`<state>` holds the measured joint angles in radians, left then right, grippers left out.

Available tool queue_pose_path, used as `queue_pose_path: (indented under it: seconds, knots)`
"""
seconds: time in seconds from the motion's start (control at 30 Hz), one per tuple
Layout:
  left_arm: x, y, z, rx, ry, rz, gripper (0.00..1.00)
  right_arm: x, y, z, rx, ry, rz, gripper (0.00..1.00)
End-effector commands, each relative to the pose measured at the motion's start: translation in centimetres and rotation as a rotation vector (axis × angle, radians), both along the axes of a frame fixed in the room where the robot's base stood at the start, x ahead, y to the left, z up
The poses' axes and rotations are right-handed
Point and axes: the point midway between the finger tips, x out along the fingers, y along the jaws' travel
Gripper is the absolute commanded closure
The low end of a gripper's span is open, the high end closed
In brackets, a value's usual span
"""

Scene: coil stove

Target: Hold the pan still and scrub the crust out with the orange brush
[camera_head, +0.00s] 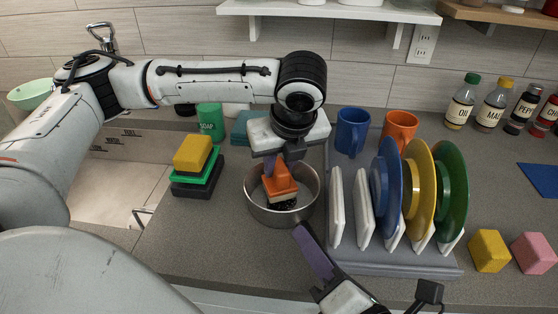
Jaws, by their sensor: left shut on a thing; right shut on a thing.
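The steel pan (256,209) sits on the grey counter, left of the dish rack. My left gripper (279,168) comes down over the pan and is shut on the orange brush (283,184). The brush is upright inside the pan, with its dark bristles low at the pan's floor. My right gripper (303,232) reaches up from the bottom edge, its purple-faced finger at the pan's near right rim. It is shut on the pan, though the exact contact is hard to see. Brush and gripper hide part of the pan's inside, and I cannot make out the crust.
A dish rack (447,267) with blue, yellow and green plates stands close on the right. A stack of sponges (196,166) and the sink (110,190) are on the left. Blue (352,132) and orange (399,130) mugs stand behind. Yellow (489,251) and pink (534,253) blocks lie far right.

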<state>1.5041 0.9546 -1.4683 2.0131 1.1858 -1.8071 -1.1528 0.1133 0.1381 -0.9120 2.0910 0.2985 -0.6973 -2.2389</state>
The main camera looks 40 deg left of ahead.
Motion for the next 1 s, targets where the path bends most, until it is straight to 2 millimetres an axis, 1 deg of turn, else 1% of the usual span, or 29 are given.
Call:
queue_pose_path:
  seconds: [0.43, 1.0]
  knots:
    - [0.01, 0.02, 0.01, 0.001, -0.001, 0.000, 0.95, 0.03, -0.01, -0.02, -0.001, 0.000, -0.001, 1.00]
    - [-0.02, -0.09, -0.83, 0.001, -0.001, -0.001, 0.95, 0.02, -0.01, -0.01, 0.000, 0.000, -0.001, 1.00]
